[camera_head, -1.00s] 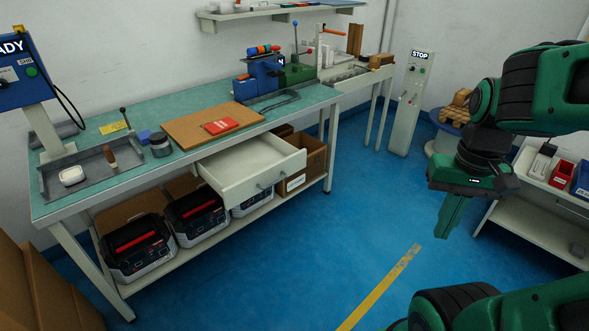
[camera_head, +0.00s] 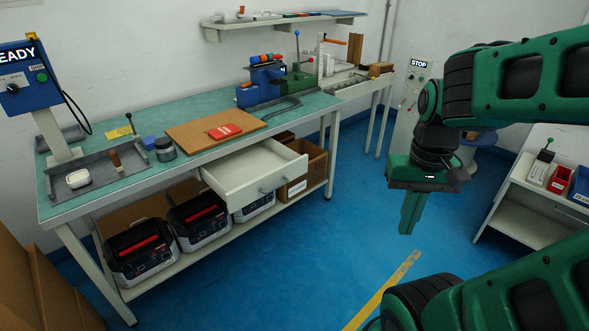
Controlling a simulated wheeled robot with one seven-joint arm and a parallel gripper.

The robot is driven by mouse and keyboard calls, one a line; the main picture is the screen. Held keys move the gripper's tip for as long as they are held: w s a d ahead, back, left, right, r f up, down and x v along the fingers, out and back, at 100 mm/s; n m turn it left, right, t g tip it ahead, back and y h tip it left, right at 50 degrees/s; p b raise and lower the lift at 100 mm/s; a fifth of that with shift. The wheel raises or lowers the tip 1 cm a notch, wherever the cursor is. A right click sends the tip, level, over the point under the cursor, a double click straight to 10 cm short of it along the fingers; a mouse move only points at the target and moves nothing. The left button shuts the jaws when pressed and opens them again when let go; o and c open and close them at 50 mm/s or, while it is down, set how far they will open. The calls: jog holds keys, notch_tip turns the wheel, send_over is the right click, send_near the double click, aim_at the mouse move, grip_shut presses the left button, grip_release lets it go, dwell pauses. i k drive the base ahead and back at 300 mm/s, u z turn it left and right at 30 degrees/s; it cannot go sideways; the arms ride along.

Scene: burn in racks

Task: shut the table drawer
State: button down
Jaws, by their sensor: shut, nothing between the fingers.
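The table drawer (camera_head: 255,177) is a white drawer pulled out from under the green-topped workbench (camera_head: 110,198). It is empty as far as I can see. Its front panel (camera_head: 278,186) faces the lower right and bears a small grey handle (camera_head: 267,190). My gripper (camera_head: 408,232) is green, points down and is shut with nothing in it. It hangs over the blue floor, to the right of the drawer front and clearly apart from it.
Black toolboxes (camera_head: 200,217) and an open cardboard box (camera_head: 303,172) stand on the shelf below the drawer. A white shelf unit (camera_head: 530,205) with a red bin (camera_head: 560,179) is at the right. Blue floor lies clear between bench and gripper.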

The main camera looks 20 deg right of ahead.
aim_at(244, 175)
jog(key=i, duration=0.95)
jog(key=z, duration=0.05)
